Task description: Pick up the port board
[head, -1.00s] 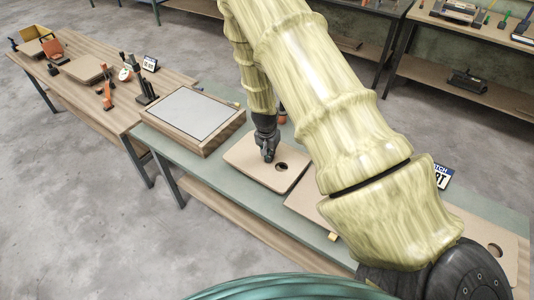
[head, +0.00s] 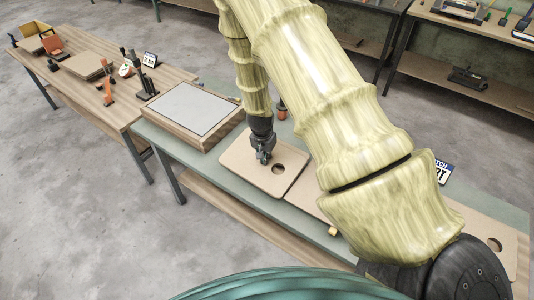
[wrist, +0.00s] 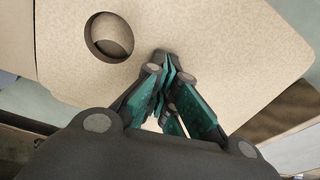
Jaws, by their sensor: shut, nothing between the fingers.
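A tan board with rounded corners and a round hole (head: 245,172) lies on the green-topped bench, below my gripper. The same board fills much of the wrist view (wrist: 220,40), with its hole at upper left. My gripper (head: 263,160) points down over the board, beside the hole. In the wrist view its teal-padded fingers (wrist: 168,72) are drawn together with nothing held. I cannot tell whether the fingertips touch the board. Another tan board with a hole (head: 503,262) lies at the right, partly hidden by my arm.
A wooden box with a grey top (head: 195,108) stands left of the board. A small sign (head: 443,173), partly hidden, stands behind my arm. A second wooden table (head: 120,110) with tools and boards is at the left. Grey floor is open in front.

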